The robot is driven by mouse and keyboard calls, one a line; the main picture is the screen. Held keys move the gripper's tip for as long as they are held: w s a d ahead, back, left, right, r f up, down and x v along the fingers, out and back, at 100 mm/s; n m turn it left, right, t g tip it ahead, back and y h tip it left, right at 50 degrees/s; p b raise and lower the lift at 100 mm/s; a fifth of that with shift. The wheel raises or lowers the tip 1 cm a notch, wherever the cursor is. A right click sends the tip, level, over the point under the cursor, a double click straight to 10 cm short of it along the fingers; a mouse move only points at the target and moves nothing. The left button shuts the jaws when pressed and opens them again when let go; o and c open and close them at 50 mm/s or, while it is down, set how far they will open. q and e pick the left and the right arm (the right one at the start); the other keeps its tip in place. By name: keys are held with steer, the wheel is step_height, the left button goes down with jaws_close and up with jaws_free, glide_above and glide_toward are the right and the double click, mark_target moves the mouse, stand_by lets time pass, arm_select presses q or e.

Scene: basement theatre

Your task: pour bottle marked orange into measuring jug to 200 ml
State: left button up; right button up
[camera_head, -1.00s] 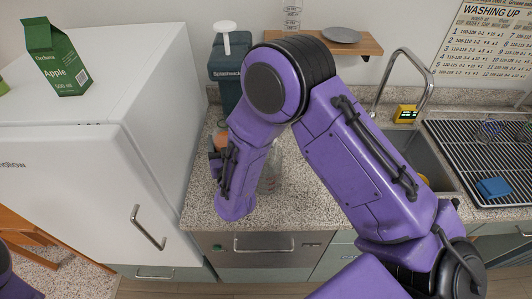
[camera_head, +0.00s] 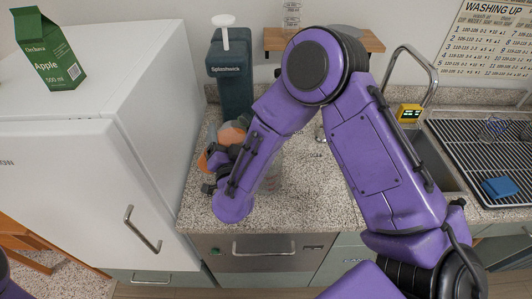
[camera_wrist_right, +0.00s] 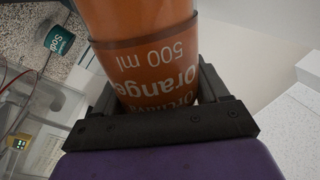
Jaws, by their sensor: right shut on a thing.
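My right gripper (camera_head: 218,163) is shut on the orange bottle (camera_head: 232,133), above the counter and partly hidden by my forearm. In the right wrist view the bottle (camera_wrist_right: 145,55) stands between both fingers, its "Orange 500 ml" label upside down in the picture. Its mouth is out of sight there. The clear measuring jug (camera_head: 272,179) with reddish marks stands on the counter, just right of my right forearm, which hides much of it. Its fill level cannot be read. My left gripper is out of view.
A dark Splashnwick pump bottle (camera_head: 231,85) stands behind the gripper. The white fridge (camera_head: 150,110) with a green Apple carton (camera_head: 52,55) on top is at left. The sink tap (camera_head: 418,65) and drying rack (camera_head: 475,150) are at right. The front counter is clear.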

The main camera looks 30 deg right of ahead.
steer(key=shift+w+a+f+m+b, duration=0.1)
steer(key=shift+f+m+b, duration=0.05)
steer(key=shift+m+b, duration=0.35)
steer(key=shift+w+a+f+m+b, duration=0.1)
steer(key=shift+m+b, duration=0.25)
steer(key=shift+m, duration=0.25)
steer(key=f+b, duration=0.1)
steer(key=f+m+b, duration=0.1)
steer(key=f+b, duration=0.1)
steer(key=shift+w+a+m+h, duration=0.1)
steer(key=shift+a+m+h, duration=0.2)
steer(key=shift+h, duration=0.1)
steer(key=shift+f+m+b, duration=0.15)
steer(key=shift+m+b, duration=0.15)
steer(key=shift+b, duration=0.25)
steer(key=shift+w+a+m+b, duration=0.15)
steer(key=shift+m+b, duration=0.15)
steer(key=shift+m, duration=0.25)
steer(key=shift+w+a+m+b, duration=0.15)
steer(key=shift+m+b, duration=0.1)
steer(key=shift+m, duration=0.3)
steer(key=shift+s+r+h, duration=0.1)
steer(key=shift+r+h, duration=0.1)
steer(key=shift+h, duration=0.1)
steer(key=shift+a+m, duration=0.1)
steer(key=shift+m, duration=0.5)
steer(key=shift+r, duration=0.1)
steer(key=shift+s+r+m, duration=0.1)
steer(key=shift+r+m, duration=0.15)
steer(key=shift+m, duration=0.15)
